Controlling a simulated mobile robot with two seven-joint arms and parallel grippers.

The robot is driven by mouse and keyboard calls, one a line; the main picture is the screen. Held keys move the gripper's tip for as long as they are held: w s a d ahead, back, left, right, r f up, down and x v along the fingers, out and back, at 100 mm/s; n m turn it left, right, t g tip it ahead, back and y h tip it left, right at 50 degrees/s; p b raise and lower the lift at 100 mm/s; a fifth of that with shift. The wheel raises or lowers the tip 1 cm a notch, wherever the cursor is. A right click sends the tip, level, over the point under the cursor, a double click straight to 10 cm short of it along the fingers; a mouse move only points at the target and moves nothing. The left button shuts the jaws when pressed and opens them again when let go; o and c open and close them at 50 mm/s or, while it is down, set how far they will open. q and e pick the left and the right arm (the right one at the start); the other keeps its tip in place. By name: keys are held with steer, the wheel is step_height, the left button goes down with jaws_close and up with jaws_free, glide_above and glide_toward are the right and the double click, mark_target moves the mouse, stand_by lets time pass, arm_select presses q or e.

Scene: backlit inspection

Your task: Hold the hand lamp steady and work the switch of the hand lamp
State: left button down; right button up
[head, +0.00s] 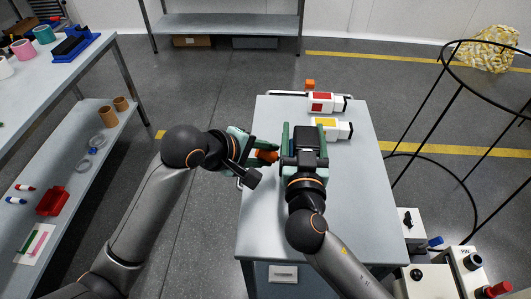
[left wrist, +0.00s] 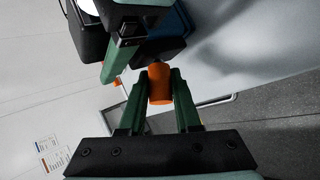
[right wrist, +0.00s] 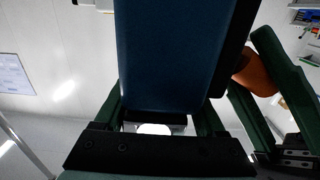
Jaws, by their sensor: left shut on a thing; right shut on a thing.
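The hand lamp has a broad blue body (right wrist: 165,50), which fills the upper middle of the right wrist view. My right gripper (head: 304,130) is shut on this body, above the table, and hides most of it in the head view. An orange rounded part (left wrist: 160,84) shows at the lamp's side. My left gripper (head: 262,149) is shut on it, with one green finger on each side. I cannot tell whether this orange part is the switch. The orange part also shows at the right of the right wrist view (right wrist: 256,76).
The grey table (head: 262,225) is clear at its front. A red-and-white item (head: 325,102) and a yellow-and-white item (head: 334,128) lie behind the right gripper. A small orange block (head: 310,84) shows at the back edge. A black round-framed stand (head: 455,95) is to the right.

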steer(key=shift+f, duration=0.4)
arm_select(q)
steer(key=c, duration=0.6)
jaws_free()
steer(key=v, duration=1.2)
arm_select(e)
steer(key=o, duration=1.3)
steer(key=shift+c, duration=0.2)
steer(key=shift+o, duration=1.2)
steer(key=shift+r, duration=0.2)
arm_select(q)
steer(key=shift+d, duration=0.1)
arm_select(e)
steer(key=shift+r, duration=0.1)
arm_select(q)
steer(key=shift+r, duration=0.25)
arm_select(e)
steer(key=shift+r, duration=0.1)
